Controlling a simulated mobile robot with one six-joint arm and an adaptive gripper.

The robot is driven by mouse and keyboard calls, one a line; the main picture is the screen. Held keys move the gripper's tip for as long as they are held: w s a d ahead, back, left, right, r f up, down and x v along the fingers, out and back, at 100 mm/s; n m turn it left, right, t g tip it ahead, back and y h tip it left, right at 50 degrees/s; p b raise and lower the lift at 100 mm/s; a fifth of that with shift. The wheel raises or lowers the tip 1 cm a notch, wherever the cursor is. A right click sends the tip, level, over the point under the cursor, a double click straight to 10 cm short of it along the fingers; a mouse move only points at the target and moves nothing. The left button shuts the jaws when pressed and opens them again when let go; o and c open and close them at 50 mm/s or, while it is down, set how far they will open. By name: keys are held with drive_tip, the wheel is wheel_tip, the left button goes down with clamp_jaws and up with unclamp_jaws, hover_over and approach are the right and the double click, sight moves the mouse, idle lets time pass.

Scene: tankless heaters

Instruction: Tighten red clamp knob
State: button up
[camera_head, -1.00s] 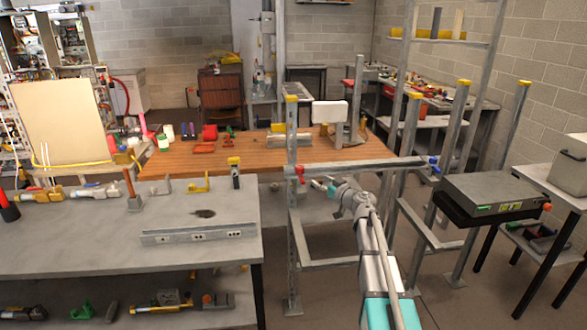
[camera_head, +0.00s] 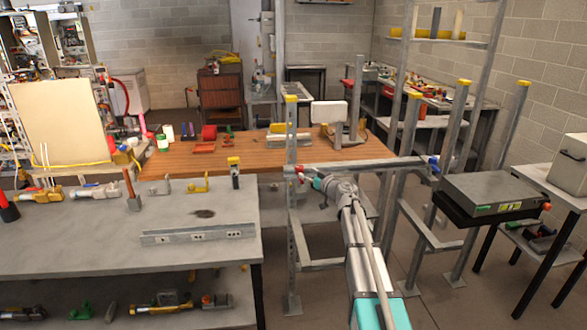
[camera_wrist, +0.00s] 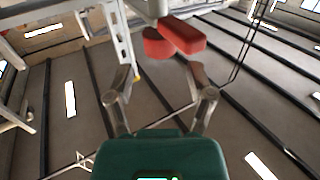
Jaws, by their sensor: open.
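The red clamp knob (camera_head: 300,170) is at the left end of a grey horizontal rail (camera_head: 365,164), by the upright post. In the wrist view the red knob (camera_wrist: 182,34) shows as a bar-shaped handle with a rounded red part beside it, at the top centre. My gripper (camera_wrist: 159,76) is open and empty, its fingers spread just short of the knob and apart from it in the picture. In the head view my gripper (camera_head: 312,180) is close below and right of the knob, partly hidden by my wrist.
A blue clamp (camera_head: 434,164) is at the rail's right end. The perforated post (camera_head: 292,215) stands left of my arm. A grey workbench (camera_head: 100,240) lies left, a wooden bench (camera_head: 340,154) behind. A grey box (camera_head: 492,192) rests on the stand at right.

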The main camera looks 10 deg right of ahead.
sight(297, 167)
drive_tip(key=shift+x, duration=3.5)
